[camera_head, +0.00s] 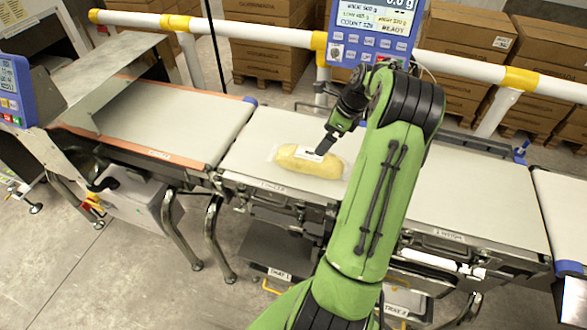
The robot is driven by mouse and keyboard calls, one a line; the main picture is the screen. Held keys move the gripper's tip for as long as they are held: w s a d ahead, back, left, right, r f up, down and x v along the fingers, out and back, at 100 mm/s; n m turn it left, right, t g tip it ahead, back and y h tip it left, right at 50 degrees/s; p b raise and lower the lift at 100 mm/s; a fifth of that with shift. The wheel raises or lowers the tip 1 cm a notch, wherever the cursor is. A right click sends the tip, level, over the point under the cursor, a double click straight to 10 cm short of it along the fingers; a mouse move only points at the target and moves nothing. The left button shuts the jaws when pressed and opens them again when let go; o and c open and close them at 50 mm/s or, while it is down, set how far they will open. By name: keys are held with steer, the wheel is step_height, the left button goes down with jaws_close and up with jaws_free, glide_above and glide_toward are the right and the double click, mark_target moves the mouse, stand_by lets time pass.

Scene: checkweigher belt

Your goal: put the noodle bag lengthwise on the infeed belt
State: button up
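The noodle bag (295,160) is a clear packet of pale yellow contents with a white label. It lies flat on the belt section (255,140) just left of my arm, its long side running roughly along the belt. A small label on that section's front edge is too small to read surely. My gripper (323,148) is dark and points down at the bag's upper right part, by the label. Whether its fingers touch the bag or are open or shut does not show clearly. My green arm hides the belt to the right of the bag.
A separate belt (195,125) with orange edges lies to the left, past a gap, with a metal hood over its far end. A white and yellow rail (460,62) and a blue display panel (372,30) stand behind. The belt right of my arm (480,190) is clear.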

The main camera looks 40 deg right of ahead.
steer(key=a+r+n+h, duration=0.1)
steer(key=a+r+n, duration=0.65)
steer(key=a, duration=0.45)
steer(key=a+r+n+h, duration=0.1)
steer(key=a+r+n, duration=0.6)
steer(key=a, duration=0.5)
steer(key=s+a+n+t, duration=0.1)
steer(key=s+a+n, duration=1.1)
steer(key=s+n, duration=0.3)
steer(key=shift+s+f+n+t, duration=0.2)
steer(key=shift+s+n+t, duration=0.15)
steer(key=shift+n+t, duration=0.1)
steer(key=shift+a, duration=0.15)
